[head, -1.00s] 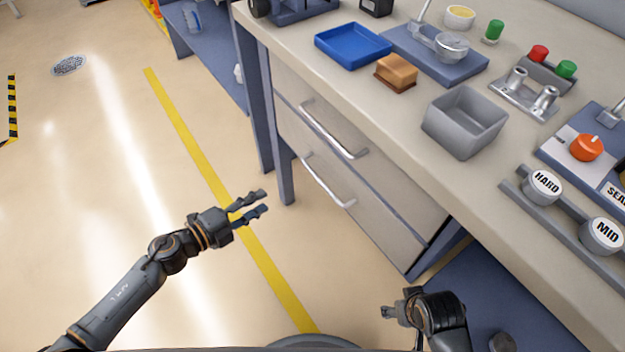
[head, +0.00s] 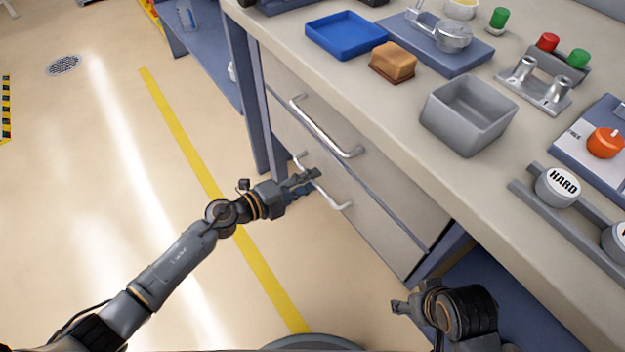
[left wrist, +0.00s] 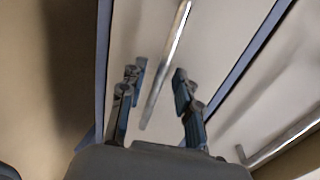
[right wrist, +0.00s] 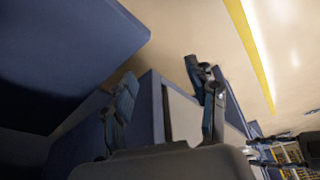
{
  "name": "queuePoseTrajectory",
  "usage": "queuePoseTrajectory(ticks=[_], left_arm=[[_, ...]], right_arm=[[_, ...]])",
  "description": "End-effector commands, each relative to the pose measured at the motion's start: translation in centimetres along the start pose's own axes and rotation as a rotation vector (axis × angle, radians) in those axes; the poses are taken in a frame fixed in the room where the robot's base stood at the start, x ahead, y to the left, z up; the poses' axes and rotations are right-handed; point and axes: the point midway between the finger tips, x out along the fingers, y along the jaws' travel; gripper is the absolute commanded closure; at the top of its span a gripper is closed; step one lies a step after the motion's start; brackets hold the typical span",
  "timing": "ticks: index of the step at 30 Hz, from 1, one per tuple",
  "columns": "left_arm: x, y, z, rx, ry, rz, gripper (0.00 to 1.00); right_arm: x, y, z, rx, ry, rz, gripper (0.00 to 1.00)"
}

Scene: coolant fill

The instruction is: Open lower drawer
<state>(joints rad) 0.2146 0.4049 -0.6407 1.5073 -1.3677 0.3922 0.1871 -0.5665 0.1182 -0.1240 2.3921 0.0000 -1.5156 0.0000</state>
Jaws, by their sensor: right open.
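The lower drawer (head: 382,230) is the lower beige front under the bench and looks closed. Its silver bar handle (head: 338,203) is partly hidden behind my left gripper (head: 312,183). In the left wrist view the handle (left wrist: 165,70) runs ahead of and between the two spread fingers of my left gripper (left wrist: 158,75). The gripper is open; whether either finger touches the bar cannot be told. My right gripper (head: 398,306) is open and empty, low near the right end of the drawers; it also shows in the right wrist view (right wrist: 165,82).
The upper drawer's handle (head: 325,128) is just above, and that drawer looks closed. The bench top (head: 400,105) carries a blue tray (head: 346,35), a grey bin (head: 467,115) and other items. The floor in front of the drawers, with a yellow line (head: 180,140), is clear.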

Motion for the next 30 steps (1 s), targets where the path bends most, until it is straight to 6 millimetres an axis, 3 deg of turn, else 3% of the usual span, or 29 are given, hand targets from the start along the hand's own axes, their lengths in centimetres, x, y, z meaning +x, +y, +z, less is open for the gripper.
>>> queuePoseTrajectory(ticks=[5,14,19,30], left_arm=[[1.33,0.05,-0.01,-0.001,0.000,0.000,0.67],[1.49,0.00,-0.02,-0.001,0.000,0.000,0.67],[1.47,0.01,-0.02,0.000,0.000,0.000,1.00],[1.21,0.09,0.00,0.000,0.000,0.001,1.00]], right_arm=[[-0.80,0.04,0.06,0.000,0.003,0.001,0.42],[-0.99,0.05,0.05,0.001,0.004,0.001,0.42],[-0.99,0.05,0.05,0.001,0.004,0.001,0.42],[-0.99,0.04,0.04,0.000,0.004,0.001,0.42]])
